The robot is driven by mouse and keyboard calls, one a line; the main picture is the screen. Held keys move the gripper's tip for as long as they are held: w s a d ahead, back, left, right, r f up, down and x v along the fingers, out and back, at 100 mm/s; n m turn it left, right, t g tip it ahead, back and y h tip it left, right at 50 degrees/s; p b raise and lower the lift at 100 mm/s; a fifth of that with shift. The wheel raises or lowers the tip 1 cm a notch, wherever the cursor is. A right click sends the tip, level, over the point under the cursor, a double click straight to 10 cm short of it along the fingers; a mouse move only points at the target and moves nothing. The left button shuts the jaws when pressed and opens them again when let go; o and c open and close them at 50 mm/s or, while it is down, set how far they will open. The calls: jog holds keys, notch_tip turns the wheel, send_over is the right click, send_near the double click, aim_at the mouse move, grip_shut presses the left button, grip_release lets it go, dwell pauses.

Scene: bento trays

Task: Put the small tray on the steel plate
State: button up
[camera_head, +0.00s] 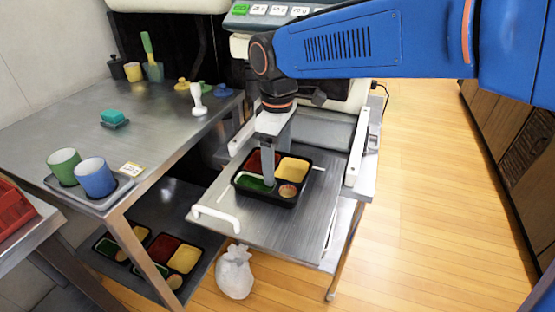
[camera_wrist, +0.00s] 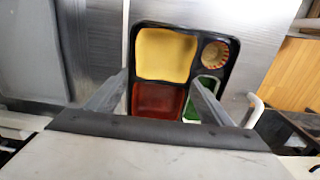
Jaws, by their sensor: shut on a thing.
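The small tray (camera_head: 262,199) is a black bento tray with yellow, red and green compartments and a small round cup. In the head view it is over the steel plate (camera_head: 240,225), which has a white handle at its front; I cannot tell whether it touches the plate. My gripper (camera_head: 268,182) points down into the tray and is shut on it. In the wrist view the tray (camera_wrist: 203,62) lies between and beyond my fingers (camera_wrist: 160,88), one at its left edge and one by the green compartment. The fingertips' exact contact is hard to see.
A steel table (camera_head: 165,130) at left bears a grey tray (camera_head: 112,200) with a green cup (camera_head: 64,166) and a blue cup (camera_head: 96,177), and a teal sponge (camera_head: 112,116). More bento trays lie on the lower shelf (camera_head: 205,265). A white bag (camera_head: 235,273) stands on the floor. The right-hand floor is clear.

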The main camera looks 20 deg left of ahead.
aim_at(277, 165)
jog(key=o, duration=1)
jog(key=shift+f, duration=0.1)
jog(key=shift+o, duration=0.2)
notch_tip(277, 165, up, 12)
